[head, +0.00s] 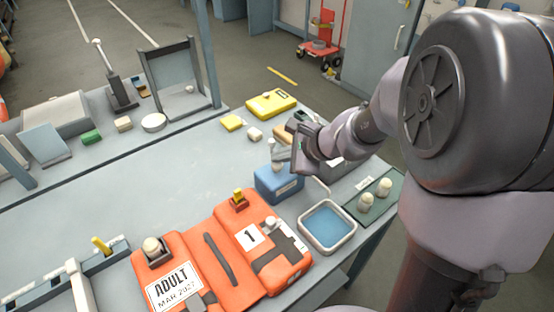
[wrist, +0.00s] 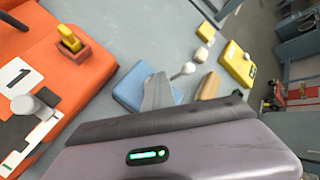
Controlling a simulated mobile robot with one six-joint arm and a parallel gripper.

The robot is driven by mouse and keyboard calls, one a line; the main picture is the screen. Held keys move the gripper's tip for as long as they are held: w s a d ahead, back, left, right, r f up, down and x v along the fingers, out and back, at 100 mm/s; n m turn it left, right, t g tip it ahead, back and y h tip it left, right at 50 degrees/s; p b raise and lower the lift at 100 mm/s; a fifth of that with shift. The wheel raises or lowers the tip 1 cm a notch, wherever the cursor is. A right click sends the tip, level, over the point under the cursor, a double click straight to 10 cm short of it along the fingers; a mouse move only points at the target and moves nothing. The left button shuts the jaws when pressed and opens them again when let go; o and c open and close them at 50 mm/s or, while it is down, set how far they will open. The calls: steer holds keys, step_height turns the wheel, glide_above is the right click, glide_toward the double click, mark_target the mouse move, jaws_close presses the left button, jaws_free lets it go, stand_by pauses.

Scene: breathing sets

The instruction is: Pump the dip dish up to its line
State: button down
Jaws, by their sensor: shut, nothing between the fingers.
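The dip dish (head: 327,226) is a white-rimmed square tray at the table's right front, with blue liquid in it; I cannot make out its line. A blue box-shaped container (head: 278,186) stands behind and left of the dish; it also shows in the wrist view (wrist: 132,88). My gripper (head: 278,155) is shut and empty, pointing down just above this container. In the wrist view the shut grey fingers (wrist: 158,92) cover part of the container's top. The pump head is mostly hidden by them, and I cannot tell whether they touch it.
The orange pouch (head: 210,246) lies open left of the dish. A green tray (head: 382,190) with two pale bottles sits right of it. Yellow cases (head: 271,103) and small blocks lie behind the gripper. The table's left middle is clear.

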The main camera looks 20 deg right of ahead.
mark_target(280, 164)
steer(key=shift+f, duration=0.1)
stand_by(0.3)
steer(key=shift+r+p, duration=1.15)
steer(key=shift+r, duration=0.25)
step_height(280, 164, up, 5)
steer(key=p, duration=0.4)
